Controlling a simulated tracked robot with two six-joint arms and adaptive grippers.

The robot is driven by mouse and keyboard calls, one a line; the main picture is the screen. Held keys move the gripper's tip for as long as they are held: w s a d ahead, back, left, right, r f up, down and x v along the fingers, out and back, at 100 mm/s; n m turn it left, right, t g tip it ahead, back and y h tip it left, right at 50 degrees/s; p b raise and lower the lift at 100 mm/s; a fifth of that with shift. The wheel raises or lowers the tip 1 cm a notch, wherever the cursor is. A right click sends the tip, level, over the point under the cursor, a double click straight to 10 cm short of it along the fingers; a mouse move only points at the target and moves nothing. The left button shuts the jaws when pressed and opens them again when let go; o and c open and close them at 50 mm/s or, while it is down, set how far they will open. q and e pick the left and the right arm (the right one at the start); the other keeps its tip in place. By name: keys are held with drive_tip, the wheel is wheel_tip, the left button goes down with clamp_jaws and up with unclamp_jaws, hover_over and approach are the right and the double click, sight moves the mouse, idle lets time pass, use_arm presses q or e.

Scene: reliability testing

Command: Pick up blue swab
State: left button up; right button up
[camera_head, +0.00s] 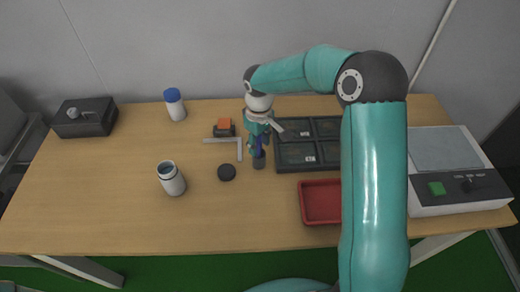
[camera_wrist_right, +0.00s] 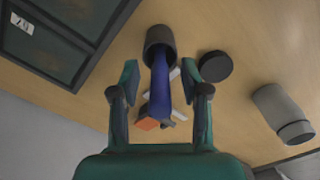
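The blue swab (camera_wrist_right: 161,82) stands with one end in a small dark round holder (camera_wrist_right: 160,38) in the right wrist view. In the head view the swab (camera_head: 258,143) is partly hidden by my gripper, and the holder (camera_head: 259,161) shows just below it. My right gripper (camera_wrist_right: 164,76) is open, with one finger on each side of the swab and a visible gap to each. In the head view my right gripper (camera_head: 257,142) points down over the holder. My left gripper is not in view.
A black disc (camera_head: 227,172) and an L-shaped grey piece (camera_head: 238,143) lie left of the holder. A dark compartment tray (camera_head: 297,154), red tray (camera_head: 320,203) and scale-like device (camera_head: 453,165) are to the right. A white jar (camera_head: 171,179) and blue-capped bottle (camera_head: 175,105) stand left.

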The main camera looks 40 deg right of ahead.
clamp_jaws()
drive_tip(key=shift+r, duration=0.1)
